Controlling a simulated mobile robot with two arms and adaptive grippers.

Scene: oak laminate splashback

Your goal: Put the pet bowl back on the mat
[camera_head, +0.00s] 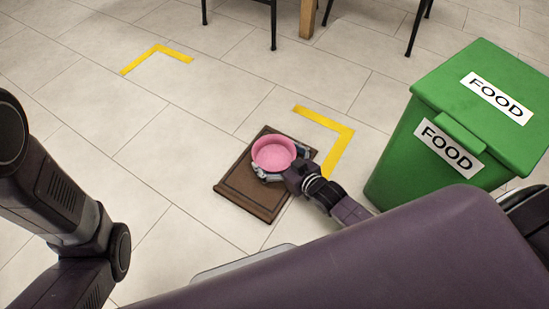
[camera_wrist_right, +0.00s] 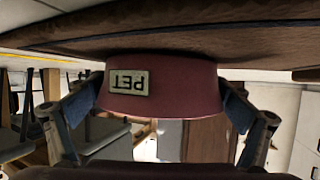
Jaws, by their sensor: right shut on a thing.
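The pink pet bowl (camera_head: 273,152) is over the upper middle of the brown mat (camera_head: 247,197), which looks like a panelled wooden board. My right gripper (camera_head: 283,164) is shut on the bowl, with fingers on both sides of it. In the right wrist view, which is upside down, the bowl (camera_wrist_right: 165,85) shows a PET label between the two fingers, and its base is close against the mat (camera_wrist_right: 190,42). I cannot tell whether the base touches it. The bowl looks level and empty. My left arm shows at the left, its gripper out of view.
A green bin (camera_head: 455,115) marked FOOD stands right of the mat. A yellow floor corner mark (camera_head: 335,140) lies between them, and another (camera_head: 155,55) lies farther back left. Furniture legs (camera_head: 307,18) stand at the back. The tiled floor left of the mat is clear.

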